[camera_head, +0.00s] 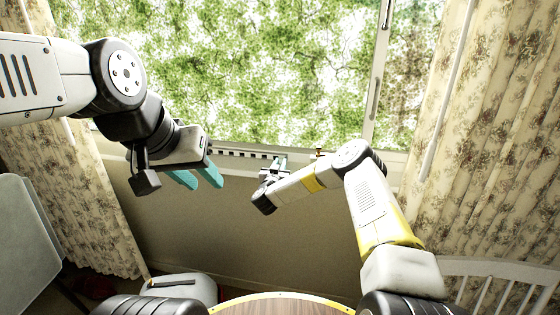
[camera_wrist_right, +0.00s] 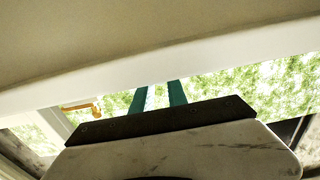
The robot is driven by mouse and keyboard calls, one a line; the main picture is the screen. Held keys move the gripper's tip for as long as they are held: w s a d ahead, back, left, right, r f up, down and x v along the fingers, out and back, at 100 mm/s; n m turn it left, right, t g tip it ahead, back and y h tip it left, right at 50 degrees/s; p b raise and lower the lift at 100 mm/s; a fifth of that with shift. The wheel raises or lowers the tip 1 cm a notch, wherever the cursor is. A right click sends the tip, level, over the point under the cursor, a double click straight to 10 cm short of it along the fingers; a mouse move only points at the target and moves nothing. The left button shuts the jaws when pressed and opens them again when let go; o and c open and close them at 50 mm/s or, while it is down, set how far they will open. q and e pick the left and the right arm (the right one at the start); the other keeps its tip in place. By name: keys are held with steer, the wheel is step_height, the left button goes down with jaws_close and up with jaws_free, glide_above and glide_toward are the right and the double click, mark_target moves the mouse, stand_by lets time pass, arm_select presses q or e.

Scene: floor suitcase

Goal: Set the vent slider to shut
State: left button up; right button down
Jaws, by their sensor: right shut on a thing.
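The vent strip (camera_head: 240,154), a pale bar with a row of dark slots, runs along the bottom of the window frame. My right gripper (camera_head: 278,163) is at the right end of the visible slots, its teal fingers against the frame. In the right wrist view its two fingers (camera_wrist_right: 158,86) reach up to the white frame bar (camera_wrist_right: 200,62), a small gap between them. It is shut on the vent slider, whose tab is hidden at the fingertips. My left gripper (camera_head: 205,183) hangs open and empty, left of and below the strip.
A small orange-brown window latch (camera_head: 318,154) sits just right of my right gripper, and also shows in the right wrist view (camera_wrist_right: 80,106). Flowered curtains (camera_head: 500,120) hang at both sides. A white chair back (camera_head: 500,275) and a round wooden table (camera_head: 285,305) stand in front.

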steer(key=shift+w+a, duration=0.2)
steer(key=shift+a, duration=1.15)
steer(key=c, duration=1.3)
jaws_free()
steer(key=shift+a, duration=0.15)
steer(key=s, duration=0.2)
steer(key=s+a, duration=0.1)
steer(key=s, duration=0.4)
steer(key=shift+s+a, duration=0.2)
steer(key=shift+s, duration=0.1)
